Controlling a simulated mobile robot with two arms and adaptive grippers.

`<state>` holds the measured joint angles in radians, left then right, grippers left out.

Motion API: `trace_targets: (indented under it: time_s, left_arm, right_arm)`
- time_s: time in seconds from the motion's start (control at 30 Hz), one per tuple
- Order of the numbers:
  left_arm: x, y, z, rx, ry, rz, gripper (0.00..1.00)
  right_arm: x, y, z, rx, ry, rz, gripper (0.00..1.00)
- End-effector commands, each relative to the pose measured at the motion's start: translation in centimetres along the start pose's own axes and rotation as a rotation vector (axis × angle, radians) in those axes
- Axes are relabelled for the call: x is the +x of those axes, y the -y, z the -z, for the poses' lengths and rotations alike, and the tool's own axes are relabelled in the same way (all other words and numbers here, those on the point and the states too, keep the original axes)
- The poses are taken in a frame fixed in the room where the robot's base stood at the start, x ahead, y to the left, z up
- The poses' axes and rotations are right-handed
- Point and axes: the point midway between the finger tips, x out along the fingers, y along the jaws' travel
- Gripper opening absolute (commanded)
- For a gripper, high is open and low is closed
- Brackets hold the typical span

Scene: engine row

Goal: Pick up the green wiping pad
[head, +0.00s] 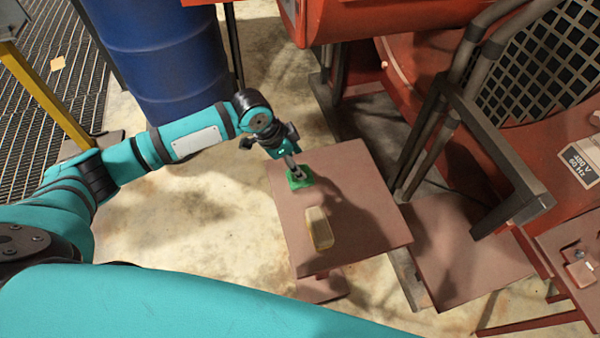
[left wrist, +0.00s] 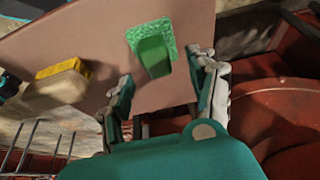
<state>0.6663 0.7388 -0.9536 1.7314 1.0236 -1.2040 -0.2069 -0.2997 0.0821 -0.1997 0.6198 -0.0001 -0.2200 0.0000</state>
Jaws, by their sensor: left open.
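The green wiping pad (head: 301,178) lies on a small brown table (head: 350,220), near its back left part. In the left wrist view the green pad (left wrist: 153,48) has a speckled rim and a smoother raised block on top. My left gripper (head: 293,163) points down at the pad from above and partly covers it in the head view. In the left wrist view the fingers of my left gripper (left wrist: 165,95) are spread apart, with the pad beyond their tips. Nothing is held between them. My right gripper is not in view.
A yellow and beige block (head: 319,228) lies on the same table, in front of the pad; it also shows in the left wrist view (left wrist: 62,78). A blue drum (head: 160,50) stands behind my left arm. Red machinery with grey pipes (head: 440,140) borders the table's right side.

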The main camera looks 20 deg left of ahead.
Motion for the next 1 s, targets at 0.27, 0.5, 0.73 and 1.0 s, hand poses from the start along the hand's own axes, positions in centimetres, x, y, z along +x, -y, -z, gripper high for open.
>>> trace_targets:
  time_s: [0.27, 0.5, 0.73, 1.0]
  left_arm:
    - [3.7, -0.3, -0.3, 0.0, 0.001, -0.001, 0.6]
    - [4.1, -0.3, -0.4, 0.001, 0.002, 0.0, 0.6]
    - [4.1, -0.3, -0.4, 0.001, 0.002, 0.0, 0.35]
    - [4.1, -0.3, -0.4, 0.001, 0.002, 0.0, 0.11]
  right_arm:
    - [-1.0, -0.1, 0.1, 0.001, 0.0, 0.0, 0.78]
    - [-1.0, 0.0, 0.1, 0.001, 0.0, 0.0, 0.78]
    - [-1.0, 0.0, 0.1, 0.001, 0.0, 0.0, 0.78]
    - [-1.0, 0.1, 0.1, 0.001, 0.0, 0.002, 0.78]
